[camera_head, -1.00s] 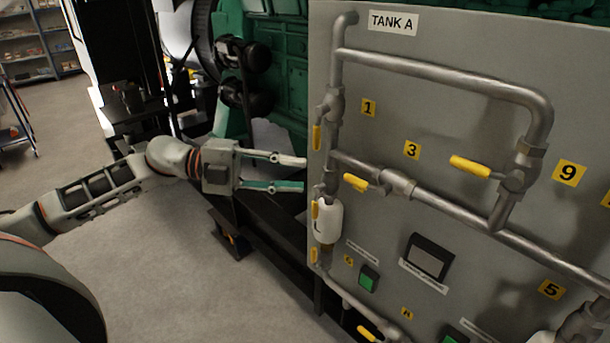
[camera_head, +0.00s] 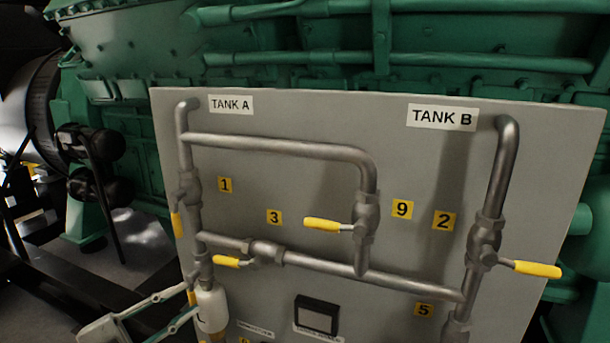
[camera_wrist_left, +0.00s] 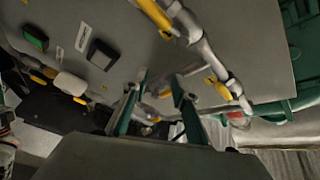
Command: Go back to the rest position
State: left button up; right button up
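My left gripper (camera_head: 194,300) is at the lower left of the head view, beside the left edge of the grey valve panel (camera_head: 300,118). Its two fingers are apart, and nothing shows between them. In the left wrist view the open fingers (camera_wrist_left: 158,82) point toward the panel face (camera_wrist_left: 140,35), with pipes and yellow handles beyond. I cannot tell whether the fingers touch the panel. My right gripper is not in view.
The panel carries grey pipes with yellow valve handles, including one by label 3 (camera_head: 322,224) and one at the right (camera_head: 537,269). A white canister (camera_head: 212,309) sits close by the left fingertips. A green genset (camera_head: 300,40) stands behind.

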pick_arm(q)
jog(key=s+f+n+t+y, duration=0.1)
jog(key=s+f+n+y, duration=0.2)
jog(key=f, duration=0.4)
jog(key=s+d+f+n+y, duration=0.1)
jog(key=f+n+y, duration=0.2)
jog(key=f+n, duration=0.3)
jog(key=s+f+n+t+y, duration=0.1)
jog(key=s+f+n+y, duration=0.2)
jog(key=f, duration=0.5)
jog(key=s+d+f+n+g+y, duration=0.1)
jog(key=s+d+f+n+g, duration=0.1)
jog(key=s+f, duration=0.4)
jog(key=s+d+f+n+g+y, duration=0.1)
jog(key=s+d+f+n+g, duration=0.1)
jog(key=s+f, duration=0.3)
notch_tip(320, 180, down, 2)
jog(key=shift+s+d+f+n+g+y, duration=0.1)
jog(key=shift+s+d+n+g+y, duration=0.2)
jog(key=shift+s, duration=0.05)
